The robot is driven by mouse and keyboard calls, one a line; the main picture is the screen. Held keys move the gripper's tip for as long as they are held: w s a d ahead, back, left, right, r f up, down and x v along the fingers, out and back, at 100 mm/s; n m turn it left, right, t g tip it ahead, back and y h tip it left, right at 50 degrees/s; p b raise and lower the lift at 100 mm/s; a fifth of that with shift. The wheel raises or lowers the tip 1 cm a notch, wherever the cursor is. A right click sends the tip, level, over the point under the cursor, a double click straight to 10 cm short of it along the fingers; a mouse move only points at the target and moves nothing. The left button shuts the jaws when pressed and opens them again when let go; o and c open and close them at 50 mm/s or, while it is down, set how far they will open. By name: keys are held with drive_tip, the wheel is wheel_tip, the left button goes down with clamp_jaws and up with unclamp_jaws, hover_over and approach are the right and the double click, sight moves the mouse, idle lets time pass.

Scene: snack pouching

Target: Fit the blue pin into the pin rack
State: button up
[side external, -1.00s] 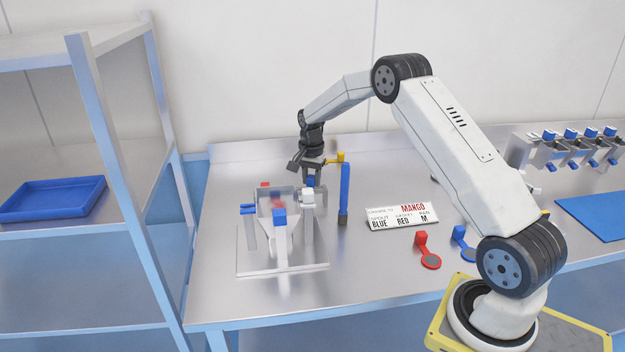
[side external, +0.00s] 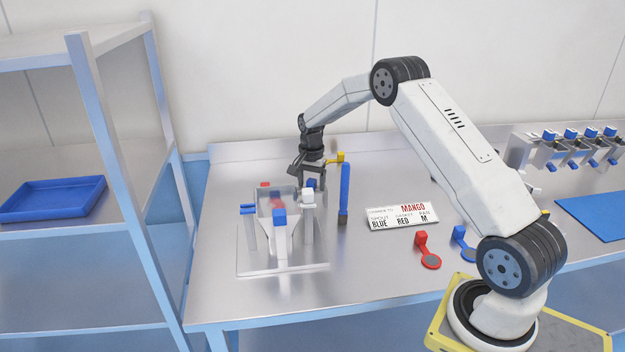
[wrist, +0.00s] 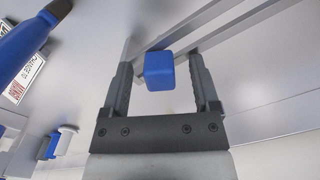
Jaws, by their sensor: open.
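A blue block-shaped head (side external: 311,183), which looks like the blue pin, sits at the back of the clear-and-metal fixture (side external: 250,271) on the bench. In the wrist view the blue head (wrist: 159,71) lies between the two fingers of my gripper (wrist: 160,66), with a gap to the right finger and the left finger close beside it. My gripper (side external: 312,176) points down over it in the side view, open and holding nothing. The shaft below the head is hidden. I cannot tell for certain which part is the pin rack.
Other blue (side external: 279,216), red and white (side external: 308,196) blocks crowd the fixture. A label card (side external: 401,216) and red (side external: 429,250) and blue tabs lie further right. Bench left of the fixture is clear.

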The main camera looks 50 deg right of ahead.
drive_tip(key=shift+r, duration=0.15)
drive_tip(key=shift+r, duration=3.75)
drive_tip(key=shift+a, duration=0.15)
drive_tip(key=shift+a+r, duration=0.15)
drive_tip(key=shift+a, duration=0.1)
drive_tip(key=s+a+r+n+t, duration=0.1)
drive_tip(key=s+a+r+n, duration=0.15)
drive_tip(key=a, duration=0.55)
drive_tip(key=s+a+r+n+t, duration=0.1)
drive_tip(key=s+a+r, duration=0.15)
drive_tip(key=a, duration=0.55)
drive_tip(key=s+a+f+n, duration=0.3)
drive_tip(key=s+n, duration=0.2)
drive_tip(key=s, duration=0.4)
drive_tip(key=s+a+f+n, duration=0.3)
drive_tip(key=s+n, duration=0.3)
drive_tip(key=s, duration=0.3)
drive_tip(key=shift+s+a+f+t, duration=0.25)
drive_tip(key=shift+a+t, duration=0.05)
drive_tip(key=shift+a, duration=0.15)
